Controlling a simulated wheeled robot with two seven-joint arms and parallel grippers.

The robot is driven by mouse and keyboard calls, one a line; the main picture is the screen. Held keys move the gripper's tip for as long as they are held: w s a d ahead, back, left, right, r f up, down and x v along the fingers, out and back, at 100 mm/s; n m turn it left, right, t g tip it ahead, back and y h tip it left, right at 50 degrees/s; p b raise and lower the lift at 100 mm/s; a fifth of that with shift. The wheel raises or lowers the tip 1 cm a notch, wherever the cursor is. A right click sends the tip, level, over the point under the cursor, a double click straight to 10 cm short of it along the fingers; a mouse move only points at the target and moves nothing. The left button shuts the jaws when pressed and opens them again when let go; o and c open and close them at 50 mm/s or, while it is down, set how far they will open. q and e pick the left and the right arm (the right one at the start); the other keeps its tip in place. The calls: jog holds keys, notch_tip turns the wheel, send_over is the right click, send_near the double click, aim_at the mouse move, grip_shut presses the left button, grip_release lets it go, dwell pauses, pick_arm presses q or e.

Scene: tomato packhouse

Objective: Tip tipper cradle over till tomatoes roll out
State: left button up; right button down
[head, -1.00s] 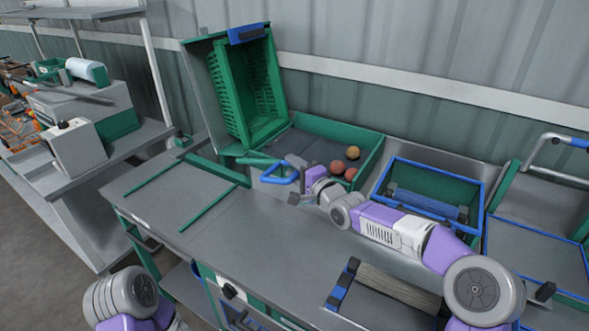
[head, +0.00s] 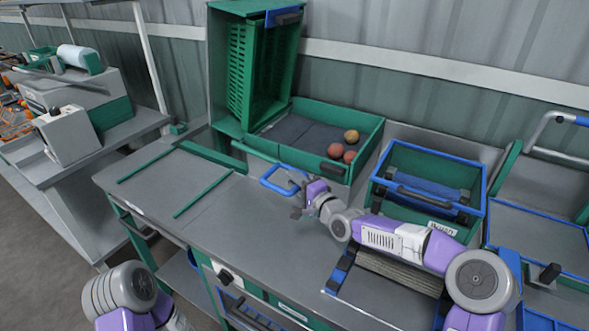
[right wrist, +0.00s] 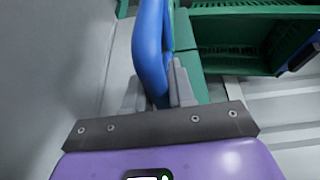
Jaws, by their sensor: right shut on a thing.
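The green tipper cradle (head: 220,60) stands tipped up on its side at the back, with a green slatted crate (head: 245,75) in it. No tomatoes show inside the crate. Three tomatoes, a red one (head: 335,150), another red one (head: 349,157) and an orange one (head: 351,136), lie in the green-walled tray (head: 365,145) to its right. My right gripper (head: 300,195) is shut on the blue loop handle (head: 270,182) in front of the tray. The handle (right wrist: 152,45) also shows between its fingers (right wrist: 160,95) in the right wrist view. My left gripper is out of view.
A grey bench top (head: 150,205) with green rails is clear at left. A corrugated wall (head: 450,50) closes the back.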

jog(key=shift+a+f, duration=0.1)
jog(key=shift+f, duration=0.95)
jog(key=c, duration=1.1)
grip_release()
jog(key=shift+a+f, duration=0.1)
jog(key=shift+o, duration=0.2)
jog(key=shift+w+r, duration=0.1)
jog(key=shift+r, duration=0.25)
notch_tip(320, 180, up, 10)
jog(key=p, duration=0.3)
